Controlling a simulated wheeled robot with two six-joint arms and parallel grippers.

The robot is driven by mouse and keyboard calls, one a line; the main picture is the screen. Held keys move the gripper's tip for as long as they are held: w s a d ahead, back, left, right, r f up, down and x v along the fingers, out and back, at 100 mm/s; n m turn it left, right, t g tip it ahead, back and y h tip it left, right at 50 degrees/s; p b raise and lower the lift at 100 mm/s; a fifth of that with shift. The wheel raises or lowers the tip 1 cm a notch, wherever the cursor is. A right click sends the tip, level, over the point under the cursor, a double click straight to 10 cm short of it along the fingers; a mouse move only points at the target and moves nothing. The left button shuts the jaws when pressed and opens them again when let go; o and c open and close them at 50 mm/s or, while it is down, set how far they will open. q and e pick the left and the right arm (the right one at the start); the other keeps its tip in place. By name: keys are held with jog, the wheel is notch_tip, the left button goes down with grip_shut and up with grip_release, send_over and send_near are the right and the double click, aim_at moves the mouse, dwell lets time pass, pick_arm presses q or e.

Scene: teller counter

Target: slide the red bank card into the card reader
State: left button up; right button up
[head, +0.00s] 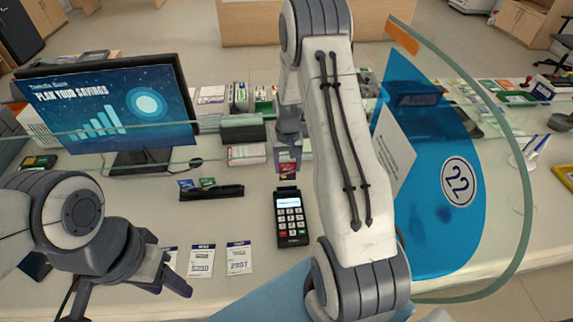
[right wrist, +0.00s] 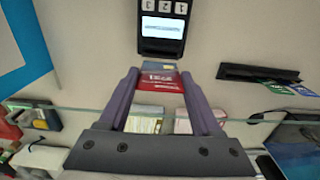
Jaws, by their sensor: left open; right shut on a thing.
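The black card reader (head: 291,217) with a lit screen and keypad lies on the counter at the middle of the head view. It also shows at the top of the right wrist view (right wrist: 163,20). My right gripper (right wrist: 159,76) is shut on the red bank card (right wrist: 157,82), which points toward the reader's screen end. The card also shows as a small red patch in the head view (head: 287,168). My left gripper (head: 130,298) is open and empty at lower left.
A black tray (head: 212,193) with cards lies left of the reader. Several paper slips (head: 239,257) lie in front of it. A monitor (head: 110,105) stands at left. A glass screen with a blue panel (head: 430,170) stands right of my right arm.

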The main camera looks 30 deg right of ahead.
aim_at(287, 178)
jog(key=shift+f+b, duration=2.2)
jog(key=shift+f, duration=1)
jog(key=shift+a, duration=0.1)
jog(key=o, duration=1.4)
jog(key=shift+c, duration=0.2)
jog(key=shift+r, duration=0.1)
jog(key=shift+r+p, duration=2.75)
jog(key=shift+r, duration=0.75)
